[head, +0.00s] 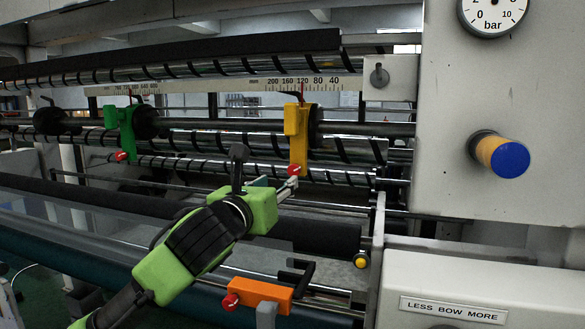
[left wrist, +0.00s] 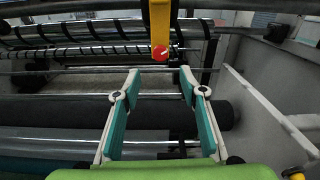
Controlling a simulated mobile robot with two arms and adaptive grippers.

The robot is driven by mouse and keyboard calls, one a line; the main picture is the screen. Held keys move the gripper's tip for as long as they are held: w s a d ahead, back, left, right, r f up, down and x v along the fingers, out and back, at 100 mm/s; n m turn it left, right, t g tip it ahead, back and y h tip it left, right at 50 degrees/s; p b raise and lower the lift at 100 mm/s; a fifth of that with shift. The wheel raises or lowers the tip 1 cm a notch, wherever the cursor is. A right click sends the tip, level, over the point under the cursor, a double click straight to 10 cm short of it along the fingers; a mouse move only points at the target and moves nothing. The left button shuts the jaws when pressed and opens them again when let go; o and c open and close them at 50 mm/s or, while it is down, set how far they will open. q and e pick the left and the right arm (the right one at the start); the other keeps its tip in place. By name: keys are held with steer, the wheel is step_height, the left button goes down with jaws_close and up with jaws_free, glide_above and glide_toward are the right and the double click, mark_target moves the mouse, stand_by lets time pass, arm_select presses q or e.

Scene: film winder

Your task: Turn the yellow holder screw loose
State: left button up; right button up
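The yellow holder (head: 299,140) hangs from the rail in the middle of the head view, with its red screw (head: 294,169) at the lower end. In the left wrist view, the yellow holder (left wrist: 160,20) comes down from the top edge and the red screw (left wrist: 160,53) faces the camera. My left gripper (head: 290,186) is just below and in front of the screw. In the left wrist view, the open, empty left gripper (left wrist: 160,80) has its fingertips either side of the screw's line, with the screw beyond them. My right gripper is not in view.
A green holder (head: 126,130) with a red screw hangs further left on the rail. An orange holder (head: 258,291) with a red knob sits low in front. Long rollers (head: 90,205) run across the machine. A grey side panel with a blue-capped knob (head: 510,159) stands right.

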mark_target(293, 172)
arm_select(q)
steer(key=p+x, duration=0.4)
steer(key=x, duration=0.6)
steer(key=shift+w+d, duration=0.1)
steer(key=shift+w, duration=0.15)
steer(key=shift+w+f, duration=0.1)
jaws_close()
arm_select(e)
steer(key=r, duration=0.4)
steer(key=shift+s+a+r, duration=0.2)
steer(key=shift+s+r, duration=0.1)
